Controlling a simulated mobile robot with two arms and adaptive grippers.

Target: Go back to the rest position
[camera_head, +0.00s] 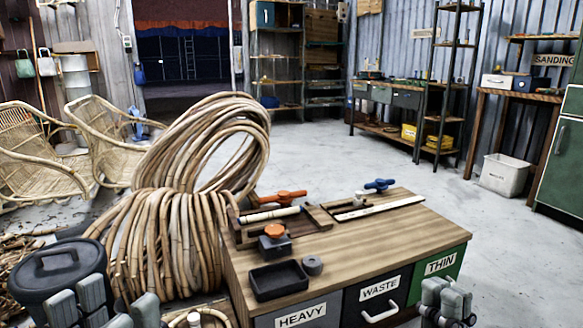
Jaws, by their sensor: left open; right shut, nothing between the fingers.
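My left gripper (105,304) is at the bottom left edge, open, with its grey fingers apart. It is in front of the dark lidded bin and left of the bench, and nothing shows between its fingers. My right gripper (447,300) is at the bottom right, with its fingers together and empty. The wooden bench top (400,225) lies between the two grippers. The lower parts of both grippers are cut off by the frame.
The bench holds a jig with an orange-handled clamp (284,197), a blue-handled clamp (380,185), a black tray (278,280) and a grey cylinder (312,265). Rattan coils (170,240) stand left of it. The dark bin (58,270) is near my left gripper. Floor at right is clear.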

